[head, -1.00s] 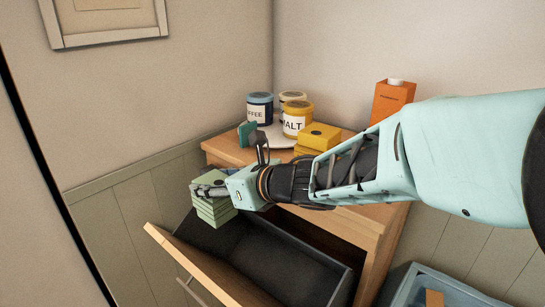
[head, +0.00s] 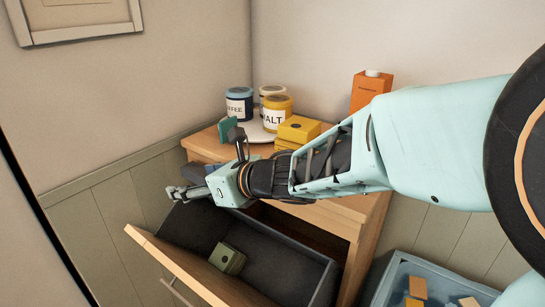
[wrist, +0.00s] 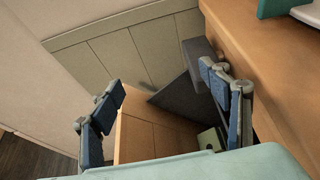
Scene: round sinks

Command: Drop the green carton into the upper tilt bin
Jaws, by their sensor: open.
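The green carton (head: 227,258) lies inside the upper tilt bin (head: 268,262), on its dark floor near the wooden front panel. A small part of the carton (wrist: 209,139) shows in the wrist view, low between my finger and the bin. The bin is tipped open from the wooden cabinet. My gripper (head: 176,193) is open and empty above the bin's left end, apart from the carton. Its blue-padded fingers (wrist: 160,82) stand wide apart in the wrist view.
On the cabinet top (head: 325,215) stand several jars, yellow boxes (head: 299,129), a teal item (head: 228,130) and an orange carton (head: 369,91). A blue crate (head: 395,285) with small blocks sits at lower right. My arm crosses over the cabinet.

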